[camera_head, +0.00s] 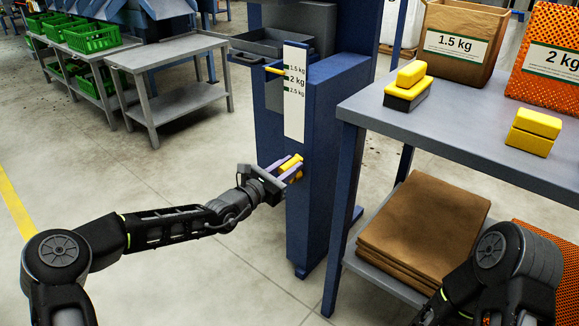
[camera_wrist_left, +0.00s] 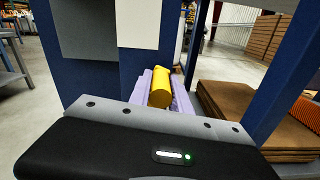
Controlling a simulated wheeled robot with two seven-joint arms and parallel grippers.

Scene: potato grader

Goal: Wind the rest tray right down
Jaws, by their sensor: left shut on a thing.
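The rest tray (camera_head: 262,46) is a dark grey tray at the upper part of a blue column (camera_head: 325,165). A yellow pointer (camera_head: 273,70) beside it lies between the 1.5 kg and 2 kg marks on the white scale plate (camera_head: 294,110). My left gripper (camera_head: 290,168) is at the lower front of the column, shut on a yellow crank handle (camera_head: 291,161). The left wrist view shows the yellow handle (camera_wrist_left: 160,88) between the pale fingers. My right arm shows at the lower right, its gripper out of frame.
A blue-grey table (camera_head: 450,125) on the right carries a brown 1.5 kg bag (camera_head: 455,42), an orange 2 kg bag (camera_head: 546,58) and yellow blocks (camera_head: 534,131). Folded brown sacks (camera_head: 422,225) lie on its lower shelf. Green crates (camera_head: 92,38) stand at the back left. The floor left of the column is clear.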

